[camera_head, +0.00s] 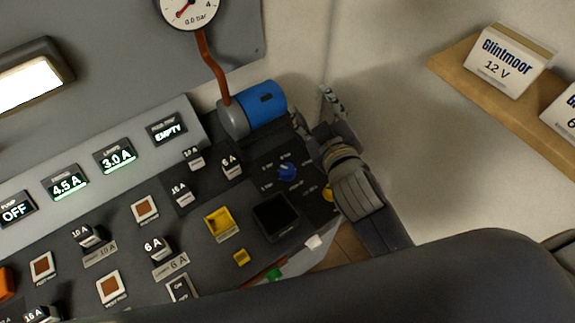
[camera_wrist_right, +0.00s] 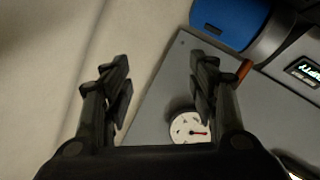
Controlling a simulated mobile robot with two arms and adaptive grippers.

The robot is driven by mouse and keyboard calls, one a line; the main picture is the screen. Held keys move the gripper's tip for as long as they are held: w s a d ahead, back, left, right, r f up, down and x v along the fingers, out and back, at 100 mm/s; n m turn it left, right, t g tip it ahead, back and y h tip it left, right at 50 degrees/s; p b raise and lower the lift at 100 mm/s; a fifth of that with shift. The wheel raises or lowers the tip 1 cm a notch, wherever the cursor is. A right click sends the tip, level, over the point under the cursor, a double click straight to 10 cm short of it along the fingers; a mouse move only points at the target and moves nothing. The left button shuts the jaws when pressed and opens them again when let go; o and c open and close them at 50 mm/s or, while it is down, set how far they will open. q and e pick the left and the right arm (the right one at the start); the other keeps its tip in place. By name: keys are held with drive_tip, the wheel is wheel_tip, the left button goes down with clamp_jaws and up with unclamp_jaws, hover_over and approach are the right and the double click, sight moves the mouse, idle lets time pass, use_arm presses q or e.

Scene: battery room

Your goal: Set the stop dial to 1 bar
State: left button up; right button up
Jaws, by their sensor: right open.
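The stop dial (camera_head: 287,172) is a small blue knob on the dark console panel, with small bar labels around it that are too small to read surely. My right gripper (camera_head: 317,108) is open and empty, up and to the right of the dial, near the blue cylinder and the wall. In the right wrist view my right gripper (camera_wrist_right: 160,72) shows two spread dark fingers with nothing between them. The dial is not in that view. My left gripper is not in view.
A yellow square tray (camera_head: 219,222) and several fuses sit left of the dial. A wooden shelf (camera_head: 455,58) holds labelled boxes.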

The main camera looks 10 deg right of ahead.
drive_tip(key=a+r+n+t+y, duration=0.4)
drive_tip(key=a+r+n+y, duration=0.9)
drive_tip(key=r, duration=0.4)
drive_tip(key=s+a+f+n+g+y, duration=0.1)
drive_tip(key=s+a+n+g+y, duration=0.35)
drive_tip(key=a+n+g, duration=0.45)
drive_tip(key=s+a+f+n+g+y, duration=0.1)
drive_tip(key=s+a+n+g+y, duration=0.2)
drive_tip(key=s+a+n+g, duration=0.65)
drive_tip(key=n+h, duration=1.1)
drive_tip(key=h, duration=1)
approach(288, 169)
drive_tip(key=shift+m+g, duration=0.25)
drive_tip(key=shift+g, duration=0.2)
drive_tip(key=f+p, duration=0.1)
drive_tip(key=f, duration=0.1)
drive_tip(key=f+p, duration=0.1)
drive_tip(key=f, duration=0.2)
drive_tip(key=w+f+p, duration=0.1)
drive_tip(key=f, duration=0.2)
drive_tip(key=shift+d, duration=0.1)
drive_tip(key=shift+f, duration=0.7)
